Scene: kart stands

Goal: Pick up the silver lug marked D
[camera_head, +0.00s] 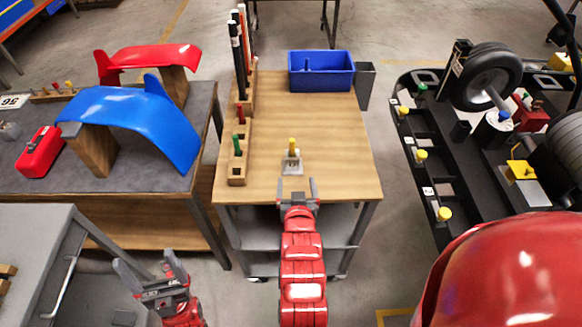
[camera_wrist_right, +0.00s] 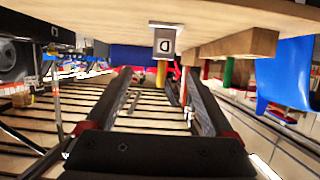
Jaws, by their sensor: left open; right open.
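The silver lug marked D (camera_head: 292,166) stands on the wooden top of the middle cart, near its front edge, with a yellow peg (camera_head: 292,146) rising from it. In the right wrist view, where the scene appears upside down, the lug (camera_wrist_right: 164,42) shows its letter D ahead of the fingertips. My right gripper (camera_head: 298,188) is open and empty at the cart's front edge, just short of the lug and not touching it. It also shows in the right wrist view (camera_wrist_right: 157,76). My left gripper (camera_head: 150,268) is open and empty at the lower left, away from the cart.
A wooden peg rack (camera_head: 237,172) with red and green pegs stands left of the lug. A blue bin (camera_head: 321,72) sits at the cart's back. A grey table with blue and red fenders (camera_head: 150,115) is left; a black kart frame (camera_head: 432,190) is right. The cart's middle is clear.

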